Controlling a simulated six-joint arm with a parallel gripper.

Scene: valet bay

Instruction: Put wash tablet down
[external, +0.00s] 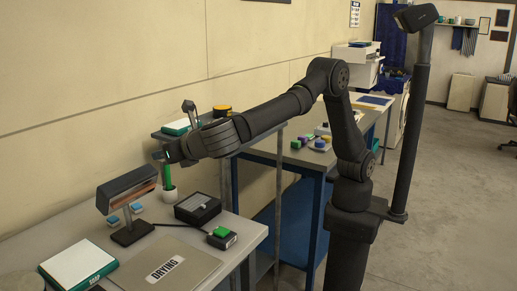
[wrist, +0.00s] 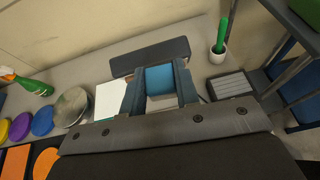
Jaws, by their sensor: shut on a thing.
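My gripper (external: 163,155) is above the bench on the left in the external view, close to the upper right of the lamp. In the wrist view its two fingers (wrist: 160,86) are shut on a blue block, the wash tablet (wrist: 159,79). The tablet is held in the air and hardly shows in the external view. Two small blue blocks lie by the lamp foot, one at the left (external: 113,221) and one at the right (external: 138,208). A grey board marked DRYING (external: 190,265) lies flat at the bench front.
The dark lamp (external: 127,188) stands close to my gripper. A green-handled brush in a white cup (external: 170,194), a black box (external: 197,208) and a small device with a green top (external: 222,237) stand nearby. A white-topped pad (external: 80,265) lies front left. The board looks mostly bare.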

